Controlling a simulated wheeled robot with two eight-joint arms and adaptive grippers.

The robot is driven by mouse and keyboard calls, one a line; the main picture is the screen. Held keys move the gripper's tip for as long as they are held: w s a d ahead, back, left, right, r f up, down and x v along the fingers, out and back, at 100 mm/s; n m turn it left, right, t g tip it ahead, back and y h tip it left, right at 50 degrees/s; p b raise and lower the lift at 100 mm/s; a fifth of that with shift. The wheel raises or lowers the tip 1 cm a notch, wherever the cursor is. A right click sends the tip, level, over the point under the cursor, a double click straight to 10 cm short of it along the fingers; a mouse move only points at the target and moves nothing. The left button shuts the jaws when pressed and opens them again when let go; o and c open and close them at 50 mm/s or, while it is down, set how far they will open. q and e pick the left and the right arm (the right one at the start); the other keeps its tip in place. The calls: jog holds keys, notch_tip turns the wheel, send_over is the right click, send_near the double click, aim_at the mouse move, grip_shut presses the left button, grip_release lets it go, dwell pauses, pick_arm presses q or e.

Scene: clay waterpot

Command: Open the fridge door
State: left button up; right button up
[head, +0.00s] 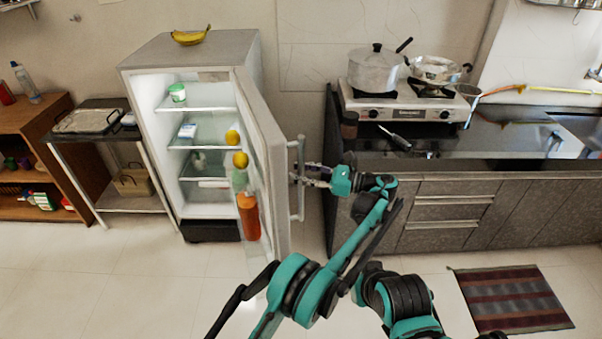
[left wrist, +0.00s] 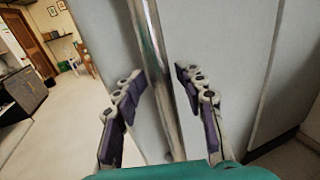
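The grey fridge (head: 190,50) stands at the left in the head view. Its door (head: 268,150) is swung well open on the right side, showing the lit shelves (head: 200,147). A long vertical metal handle (head: 300,190) is on the door's outer face; it also shows in the left wrist view (left wrist: 153,50). My left gripper (head: 308,176) is at the handle. In the left wrist view its two fingers (left wrist: 160,88) are spread on either side of the bar, with visible gaps, so it is open. My right gripper does not show.
The door's inner racks hold an orange bottle (head: 248,216) and yellow items. The counter (head: 450,190) with stove (head: 400,105) and pots stands to the right. A striped mat (head: 512,298) lies on the floor. The floor before the fridge is clear.

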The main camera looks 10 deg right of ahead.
aim_at(304, 145)
pick_arm(q)
notch_tip(304, 145, up, 10)
jog(key=shift+d, duration=0.15)
jog(key=shift+s+r, duration=0.15)
dwell(0.4)
